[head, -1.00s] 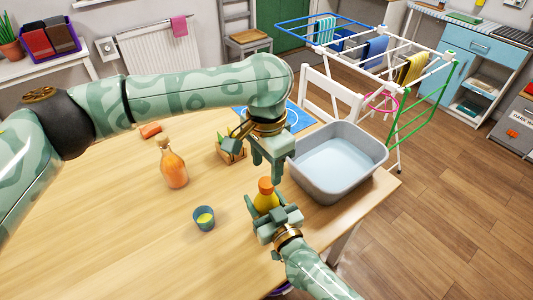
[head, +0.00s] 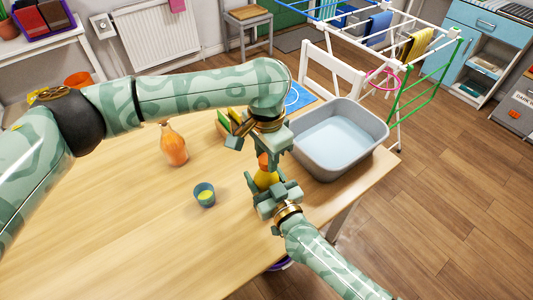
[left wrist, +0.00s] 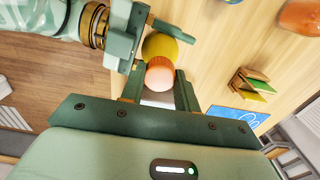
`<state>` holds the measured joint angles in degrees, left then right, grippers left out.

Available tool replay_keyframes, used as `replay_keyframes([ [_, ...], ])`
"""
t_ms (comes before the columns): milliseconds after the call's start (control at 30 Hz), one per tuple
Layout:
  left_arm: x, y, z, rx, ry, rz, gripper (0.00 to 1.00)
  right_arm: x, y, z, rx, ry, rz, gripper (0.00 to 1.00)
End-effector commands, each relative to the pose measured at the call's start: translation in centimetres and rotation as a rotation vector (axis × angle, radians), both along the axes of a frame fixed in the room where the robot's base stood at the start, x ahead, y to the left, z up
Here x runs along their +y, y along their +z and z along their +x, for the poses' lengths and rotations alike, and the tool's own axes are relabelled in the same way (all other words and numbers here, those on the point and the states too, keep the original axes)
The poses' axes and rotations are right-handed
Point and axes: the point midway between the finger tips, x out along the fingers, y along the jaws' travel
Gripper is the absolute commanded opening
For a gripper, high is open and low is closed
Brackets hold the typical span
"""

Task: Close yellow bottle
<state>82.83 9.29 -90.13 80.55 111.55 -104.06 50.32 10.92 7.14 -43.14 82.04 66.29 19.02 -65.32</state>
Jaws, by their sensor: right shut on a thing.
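The yellow bottle (head: 265,179) stands upright at the table's front right, with an orange cap (head: 263,160) on its top. My right gripper (head: 268,192) is shut on the bottle's body from the front. My left gripper (head: 266,158) points down over the bottle, its fingers at the cap's height. In the left wrist view the orange cap (left wrist: 160,73) lies between the open left fingers (left wrist: 158,88), with the yellow bottle (left wrist: 160,46) beyond it. Small gaps seem to show beside the cap. Whether the cap sits fully on the neck is hidden.
A grey tub (head: 340,140) stands close right of the grippers. An orange bottle (head: 173,148) and a small cup (head: 204,194) stand to the left. The table's front left is clear.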

Motion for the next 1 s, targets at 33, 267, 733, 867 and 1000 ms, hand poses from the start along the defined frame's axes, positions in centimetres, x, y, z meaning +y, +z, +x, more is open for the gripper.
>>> replay_keyframes([
  [33, 0.02, 0.01, 0.02, -0.001, -0.001, 0.001, 0.04, -0.03, -0.05, -0.01, 0.000, 0.000, -0.001, 0.00],
  [267, 0.00, -0.05, -0.01, 0.001, -0.327, -0.001, 0.04, -0.03, -0.05, -0.01, 0.000, 0.000, -0.001, 0.00],
  [733, 0.05, -0.03, 0.06, -0.002, -0.996, 0.002, 0.42, -0.03, -0.04, -0.01, 0.000, 0.000, -0.001, 0.00],
  [867, 0.04, -0.04, 0.05, -0.002, -0.995, 0.001, 0.56, -0.03, -0.05, -0.01, 0.000, 0.000, -0.001, 0.00],
  [1000, 0.02, -0.04, 0.03, -0.001, -0.995, 0.000, 0.56, -0.02, -0.05, -0.01, 0.000, 0.000, -0.001, 0.00],
])
